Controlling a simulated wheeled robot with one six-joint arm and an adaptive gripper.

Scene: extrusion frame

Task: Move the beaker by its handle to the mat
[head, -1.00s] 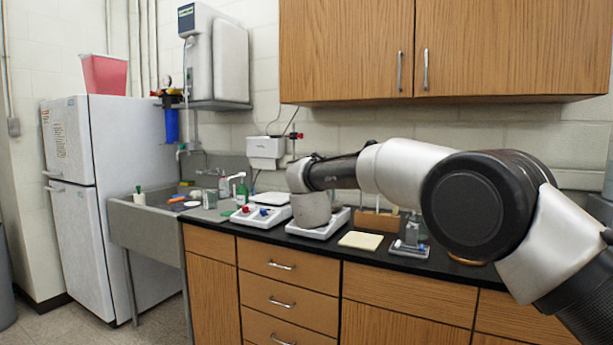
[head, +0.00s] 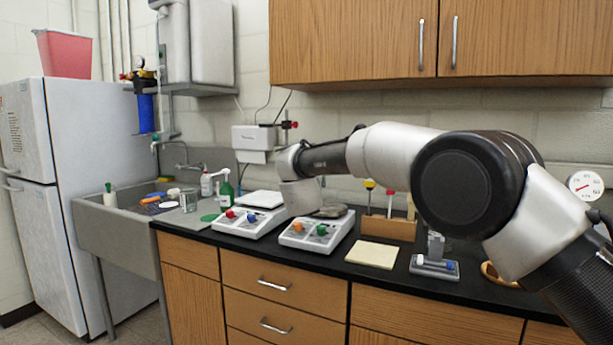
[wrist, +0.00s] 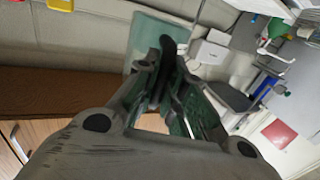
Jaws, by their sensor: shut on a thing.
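In the wrist view, my gripper (wrist: 164,78) is shut on a dark upright piece that looks like the handle of the beaker. A pale green, see-through body (wrist: 144,38) beyond the fingertips looks like the beaker; the fingers cover part of it. In the head view, my wrist hangs above the counter behind the switch boxes, and the held beaker cannot be made out there.
Two white switch boxes (head: 318,230) with coloured knobs stand left of the cream square. A wooden rack (head: 388,228) and a small grey device (head: 435,265) stand behind and right of it. A metal can (head: 189,200) and bottles stand near the sink (head: 120,232).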

